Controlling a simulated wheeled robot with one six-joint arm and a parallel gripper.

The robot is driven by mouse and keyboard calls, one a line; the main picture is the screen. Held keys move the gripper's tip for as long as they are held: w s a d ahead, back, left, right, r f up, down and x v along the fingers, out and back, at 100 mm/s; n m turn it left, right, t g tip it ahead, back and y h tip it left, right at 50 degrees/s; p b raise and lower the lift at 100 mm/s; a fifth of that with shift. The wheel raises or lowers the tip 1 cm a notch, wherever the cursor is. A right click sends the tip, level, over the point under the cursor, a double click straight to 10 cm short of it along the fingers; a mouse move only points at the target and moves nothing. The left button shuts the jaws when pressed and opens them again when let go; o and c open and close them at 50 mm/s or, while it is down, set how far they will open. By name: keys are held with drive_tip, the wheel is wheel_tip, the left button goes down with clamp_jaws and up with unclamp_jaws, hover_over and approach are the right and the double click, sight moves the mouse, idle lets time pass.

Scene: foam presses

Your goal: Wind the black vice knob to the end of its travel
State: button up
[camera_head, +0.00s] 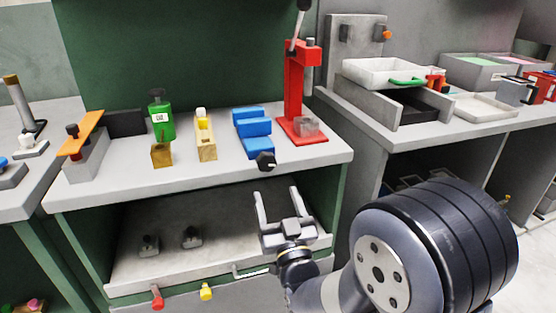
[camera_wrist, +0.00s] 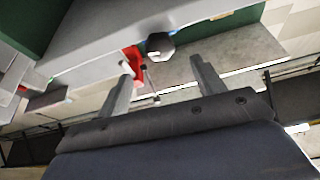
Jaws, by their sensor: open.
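The black vice knob (camera_head: 266,161) sits at the front end of the blue vice (camera_head: 252,134), at the front edge of the grey bench top. The knob (camera_wrist: 160,45) also shows in the wrist view, ahead of my fingers and roughly midway between them. My gripper (camera_head: 278,196) is open and empty, below the knob and a little to its right in the head view. In the wrist view the two fingers of my gripper (camera_wrist: 158,72) stand wide apart, and nothing is between the tips. The knob appears apart from both fingers.
A red press (camera_head: 295,95) stands right of the vice. A yellow block fixture (camera_head: 205,136) and a green bottle (camera_head: 160,117) stand left of it. Below the bench top, a grey shelf (camera_head: 205,215) carries two small dark items. The grey bench front edge (camera_head: 200,180) lies close by.

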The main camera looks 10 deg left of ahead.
sight(267, 166)
drive_tip(key=x, duration=1)
drive_tip(key=shift+w+a, duration=0.1)
drive_tip(key=shift+w, duration=0.15)
drive_tip(key=c, duration=1)
drive_tip(key=shift+m, duration=0.3)
drive_tip(key=shift+f+m+h+b, duration=0.1)
drive_tip(key=shift+m+h+b, duration=0.25)
drive_tip(key=shift+b, duration=0.2)
drive_tip(key=shift+m+t+h, duration=0.3)
drive_tip(key=shift+m+h, duration=0.05)
drive_tip(key=shift+m, duration=0.2)
